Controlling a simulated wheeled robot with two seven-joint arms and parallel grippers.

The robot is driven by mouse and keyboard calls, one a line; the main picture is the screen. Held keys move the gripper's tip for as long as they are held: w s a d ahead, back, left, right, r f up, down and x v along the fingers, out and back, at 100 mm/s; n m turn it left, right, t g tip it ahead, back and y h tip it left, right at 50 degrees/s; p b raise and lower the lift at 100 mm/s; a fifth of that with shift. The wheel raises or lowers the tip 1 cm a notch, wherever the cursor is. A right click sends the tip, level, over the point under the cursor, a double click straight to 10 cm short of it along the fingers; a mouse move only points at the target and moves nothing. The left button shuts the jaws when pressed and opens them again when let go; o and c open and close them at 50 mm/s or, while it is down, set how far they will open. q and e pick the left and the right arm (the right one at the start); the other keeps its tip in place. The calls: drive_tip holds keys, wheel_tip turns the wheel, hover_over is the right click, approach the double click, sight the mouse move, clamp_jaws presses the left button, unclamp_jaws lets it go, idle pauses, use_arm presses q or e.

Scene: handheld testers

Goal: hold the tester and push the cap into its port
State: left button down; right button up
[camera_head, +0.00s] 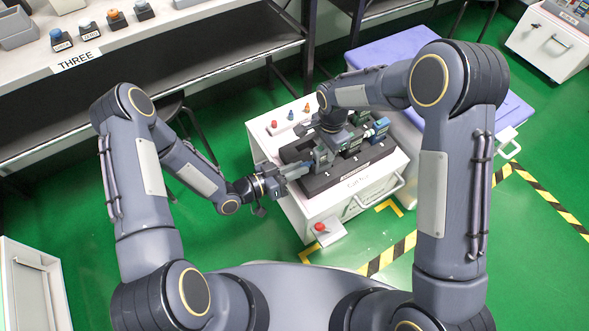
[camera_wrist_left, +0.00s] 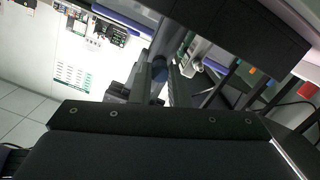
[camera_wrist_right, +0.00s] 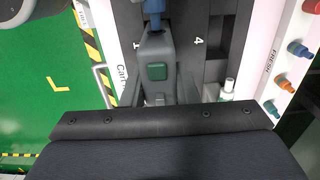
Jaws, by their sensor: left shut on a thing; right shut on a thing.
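The grey tester with a green screen (camera_wrist_right: 157,72) is gripped by my right gripper (camera_wrist_right: 161,92), whose fingers close on its sides. In the head view the tester (camera_head: 322,153) is above the black tray (camera_head: 318,187). A blue cap (camera_wrist_right: 153,8) is at the tester's far end in the right wrist view; I cannot tell how deep it sits. My left gripper (camera_head: 293,171) points at that end from the left. In the left wrist view its fingers (camera_wrist_left: 159,85) are shut on the blue cap (camera_wrist_left: 159,66). The port is hidden.
Other testers (camera_head: 378,127) stand in the tray on the white cart (camera_head: 352,200). Coloured pegs (camera_head: 291,115) line the cart's left side. A red button (camera_head: 320,227) is at its front corner.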

use_arm(q)
drive_tip(key=shift+x, duration=1.05)
drive_tip(key=shift+r, duration=0.1)
drive_tip(key=c, duration=1.3)
unclamp_jaws()
drive_tip(key=v, duration=1.2)
